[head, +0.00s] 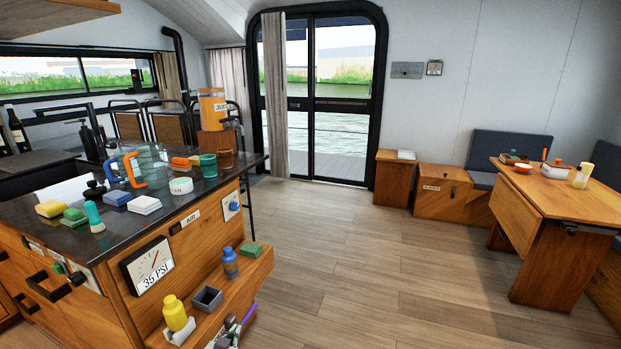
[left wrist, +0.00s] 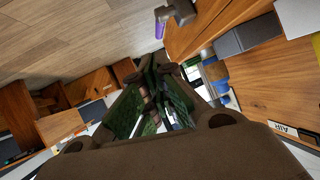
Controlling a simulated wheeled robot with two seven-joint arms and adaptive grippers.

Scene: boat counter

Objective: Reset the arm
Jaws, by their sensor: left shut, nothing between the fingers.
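My left gripper (left wrist: 152,66) shows in the left wrist view. Its dark fingers come together at the tips and hold nothing. The fingertips are in front of the floor and the counter's wooden side, apart from the objects there. I cannot make out either gripper clearly in the head view. My right gripper is not in view.
The dark counter (head: 160,212) at left carries sponges, cups and an orange-handled item. Its low side shelf (head: 258,268) holds a yellow bottle (head: 175,312), a blue bottle (head: 230,262) and a grey box (head: 207,299). A wooden table (head: 550,195) stands right. Open floor (head: 380,270) lies between.

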